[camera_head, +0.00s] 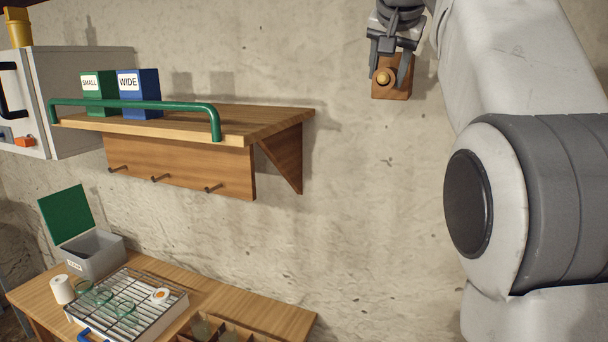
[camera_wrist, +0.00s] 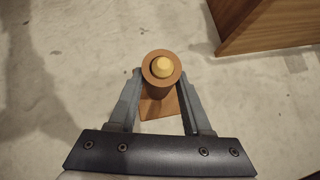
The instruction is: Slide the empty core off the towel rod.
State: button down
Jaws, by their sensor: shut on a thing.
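The empty core (camera_wrist: 153,78) is a short brown tube in the wrist view. It is around the towel rod, whose round yellow end (camera_wrist: 162,66) shows inside the core's open front. A wooden wall block (camera_wrist: 148,109) is behind it. In the head view the block (camera_head: 402,91) is high on the wall, with the yellow rod end (camera_head: 383,77) facing out. My gripper (camera_wrist: 161,88) has one finger on each side of the core and is shut on it. It comes from above in the head view (camera_head: 391,76). The far end of the rod is hidden.
A wooden shelf (camera_head: 270,118) with a green rail and several pegs is to the left. A white roll (camera_head: 61,290) stands on the table (camera_head: 235,303) below, beside a wire rack (camera_head: 150,316) and a grey bin (camera_head: 94,254). Bare wall surrounds the block.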

jog(key=s+a+b, duration=0.5)
jog(key=s, duration=0.6)
jog(key=shift+s, duration=0.4)
dwell(1.2)
jog(key=shift+r, duration=0.15)
notch_tip(320, 180, up, 8)
jog(key=p, duration=0.7)
dwell(0.6)
jog(key=shift+f, duration=0.2)
